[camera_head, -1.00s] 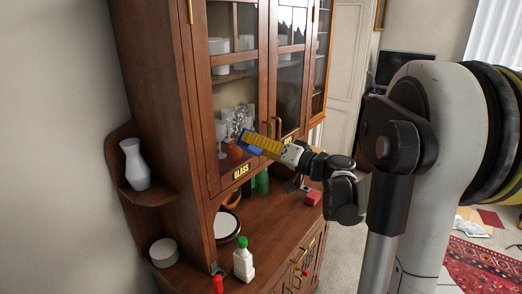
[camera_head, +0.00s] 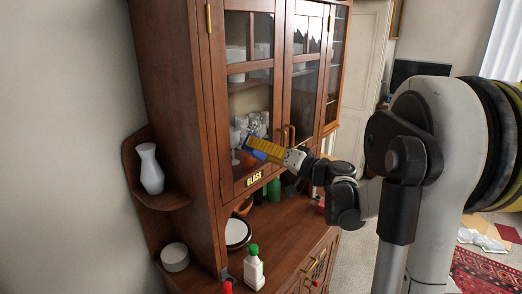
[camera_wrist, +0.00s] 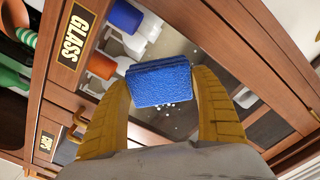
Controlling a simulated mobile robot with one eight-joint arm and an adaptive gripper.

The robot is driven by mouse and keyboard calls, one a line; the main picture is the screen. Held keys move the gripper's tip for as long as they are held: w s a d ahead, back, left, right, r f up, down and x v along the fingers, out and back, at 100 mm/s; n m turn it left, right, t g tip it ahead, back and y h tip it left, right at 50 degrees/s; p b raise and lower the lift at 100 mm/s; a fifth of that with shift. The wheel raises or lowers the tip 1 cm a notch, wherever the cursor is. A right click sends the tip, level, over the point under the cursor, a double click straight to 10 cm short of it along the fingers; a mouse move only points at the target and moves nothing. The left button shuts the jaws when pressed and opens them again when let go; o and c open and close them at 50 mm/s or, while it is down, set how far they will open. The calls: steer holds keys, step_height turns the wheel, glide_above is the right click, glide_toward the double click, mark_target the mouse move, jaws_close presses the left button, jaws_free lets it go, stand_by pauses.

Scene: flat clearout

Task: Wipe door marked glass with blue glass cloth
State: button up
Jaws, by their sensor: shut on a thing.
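The door marked GLASS is the left upper cabinet door, with a wooden frame, a glass pane (camera_head: 250,98) and a black label with gold letters (camera_head: 254,179). The label also shows in the wrist view (camera_wrist: 75,37). My gripper (camera_head: 260,149) has yellow fingers and is shut on the blue glass cloth (camera_wrist: 160,84), a thick folded pad. The cloth is in front of the lower pane, just above the label. I cannot tell whether it touches the glass. Small white specks show on the pane beside the cloth in the wrist view. The fingers hide the cloth's sides.
A second glazed door (camera_head: 303,95) is on the right. On the counter below stand a white bottle with a green cap (camera_head: 254,270), a plate (camera_head: 236,232) and a green bottle (camera_head: 273,190). A white vase (camera_head: 150,168) stands on the left side shelf. Door handles (camera_head: 289,134) project near my gripper.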

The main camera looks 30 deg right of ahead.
mark_target(265, 120)
steer(key=shift+x, duration=0.8)
